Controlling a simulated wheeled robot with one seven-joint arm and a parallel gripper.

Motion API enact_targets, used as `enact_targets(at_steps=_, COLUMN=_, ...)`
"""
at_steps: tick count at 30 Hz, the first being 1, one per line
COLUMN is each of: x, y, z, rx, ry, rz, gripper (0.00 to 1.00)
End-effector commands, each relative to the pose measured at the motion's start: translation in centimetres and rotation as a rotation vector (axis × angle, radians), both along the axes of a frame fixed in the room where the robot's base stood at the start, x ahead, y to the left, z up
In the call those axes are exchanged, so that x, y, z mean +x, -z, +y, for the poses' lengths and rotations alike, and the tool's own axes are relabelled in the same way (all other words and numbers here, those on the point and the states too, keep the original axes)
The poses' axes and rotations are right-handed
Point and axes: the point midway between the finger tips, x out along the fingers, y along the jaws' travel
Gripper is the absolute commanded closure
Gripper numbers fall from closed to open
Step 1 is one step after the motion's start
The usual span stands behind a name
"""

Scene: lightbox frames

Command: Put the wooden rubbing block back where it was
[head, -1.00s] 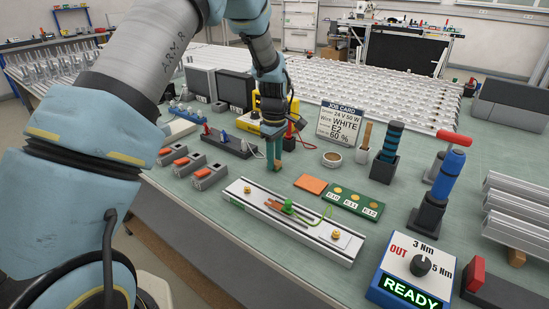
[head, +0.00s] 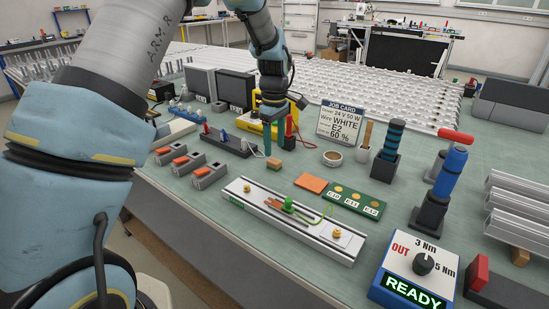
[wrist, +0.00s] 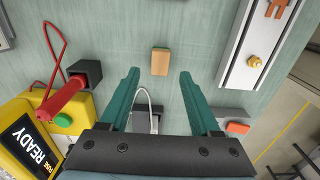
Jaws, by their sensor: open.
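The wooden rubbing block (head: 274,164), small and tan, lies on the green bench top behind the aluminium rail. It also shows in the wrist view (wrist: 160,61), ahead of the fingertips and centred between them. My gripper (head: 274,146) is open and empty, just above the block and apart from it. Nothing hides the block in the wrist view.
The aluminium rail (head: 253,202) with a green-knobbed part lies in front of the block. An orange pad (head: 312,183) and a green board (head: 353,196) lie to its right. A red-handled tool in a dark holder (wrist: 84,74) stands close by. Grey blocks (head: 209,176) stand left.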

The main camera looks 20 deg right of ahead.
Motion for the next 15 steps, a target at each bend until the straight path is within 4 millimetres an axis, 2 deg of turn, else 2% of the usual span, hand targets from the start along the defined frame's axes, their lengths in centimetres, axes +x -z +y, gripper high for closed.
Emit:
enact_targets(at_steps=7, x=0.0, y=-4.8, z=-0.1, rx=-0.003, ry=0.0, rz=-0.003, gripper=0.36)
enact_targets(at_steps=15, x=0.0, y=-7.0, z=0.0, rx=0.0, ry=0.0, rz=0.0, gripper=0.36)
